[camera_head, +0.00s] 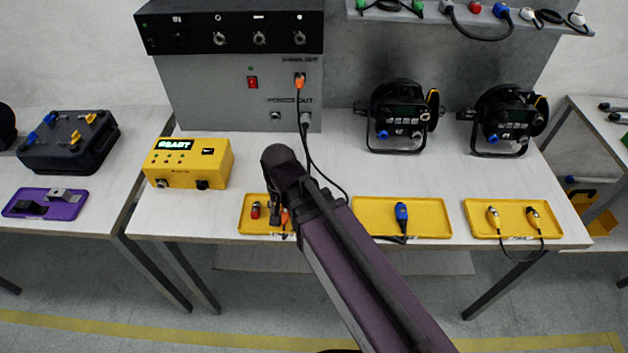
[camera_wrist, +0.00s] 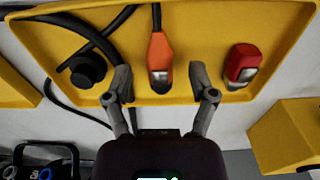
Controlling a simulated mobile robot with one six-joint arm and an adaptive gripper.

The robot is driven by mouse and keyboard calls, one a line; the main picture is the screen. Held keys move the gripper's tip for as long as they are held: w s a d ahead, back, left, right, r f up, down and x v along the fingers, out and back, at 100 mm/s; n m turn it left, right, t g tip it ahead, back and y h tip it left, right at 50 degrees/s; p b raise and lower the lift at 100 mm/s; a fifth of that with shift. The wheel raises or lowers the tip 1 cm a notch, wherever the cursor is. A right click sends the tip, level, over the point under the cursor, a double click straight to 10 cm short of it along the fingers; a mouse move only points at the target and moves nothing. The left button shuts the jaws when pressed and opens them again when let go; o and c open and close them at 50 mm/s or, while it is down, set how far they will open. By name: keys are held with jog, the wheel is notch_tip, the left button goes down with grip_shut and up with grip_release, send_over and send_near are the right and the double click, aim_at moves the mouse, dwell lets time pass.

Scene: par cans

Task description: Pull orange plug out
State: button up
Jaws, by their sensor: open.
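One orange plug (camera_head: 299,82) sits in a socket on the front of the grey cabinet (camera_head: 240,88), and a black cable hangs from it. Another orange plug (camera_wrist: 160,50) with a metal tip lies in the left yellow tray (camera_head: 252,228); it also shows in part beside my gripper in the head view (camera_head: 285,217). My gripper (camera_wrist: 160,97) is open above this tray, its two fingers either side of the tip of the lying orange plug, with gaps on both sides. My arm hides part of the tray in the head view.
A red connector (camera_wrist: 243,62) and a black connector (camera_wrist: 88,68) share the tray. A yellow box (camera_head: 188,163) stands to the left. Trays with a blue plug (camera_head: 401,212) and yellow plugs (camera_head: 493,216) lie to the right. Two black lamps (camera_head: 402,115) stand behind.

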aim_at(285, 211)
jog(key=shift+r, duration=0.1)
notch_tip(285, 211, up, 12)
jog(key=p, duration=1.2)
jog(key=w+d+p, duration=0.1)
jog(key=w+d, duration=0.5)
jog(key=d, duration=0.6)
jog(key=w+d+r, duration=0.1)
jog(key=w+d, duration=0.5)
jog(key=d, duration=0.5)
jog(key=shift+w+d+r+p, duration=0.25)
jog(key=shift+d+r+p, duration=0.05)
jog(key=shift+d+p, duration=0.1)
jog(key=shift+s, duration=0.15)
jog(key=s+d, duration=0.2)
jog(key=s, duration=0.6)
jog(key=shift+d, duration=0.4)
